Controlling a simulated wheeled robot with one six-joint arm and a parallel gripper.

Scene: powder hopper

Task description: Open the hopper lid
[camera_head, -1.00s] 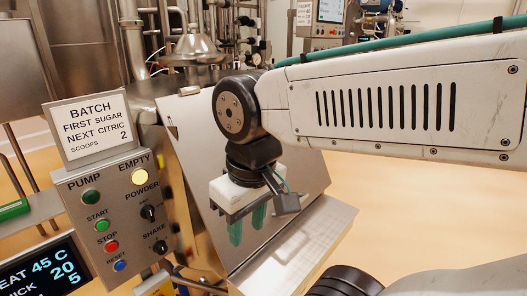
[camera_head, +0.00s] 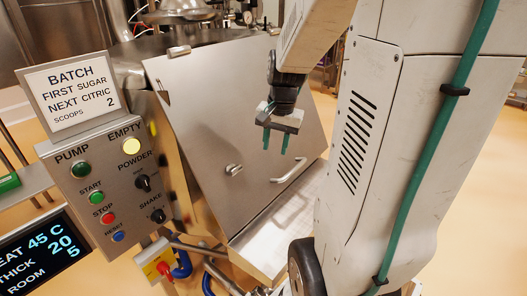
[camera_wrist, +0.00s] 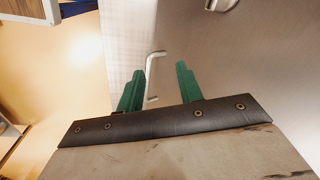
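The hopper lid (camera_head: 205,105) is a large sloping sheet of brushed metal in the middle of the head view, lying flat against the hopper. A bar handle (camera_head: 291,170) sits near its lower right edge, and a small metal latch-like fitting (camera_head: 233,169) is left of it. My gripper (camera_head: 276,143) has two green fingers, apart and empty, above the lid's right part and clear of the handle. In the wrist view my gripper (camera_wrist: 158,80) shows the handle (camera_wrist: 153,62) between and beyond its fingers. Another metal fitting (camera_wrist: 222,4) is at the top edge.
A control panel (camera_head: 110,195) with buttons and a lit yellow EMPTY lamp stands left of the hopper. A batch sign (camera_head: 72,95) is above it, and a dark display (camera_head: 42,255) below left. A metal ledge (camera_head: 280,235) juts out under the lid. Open floor lies right.

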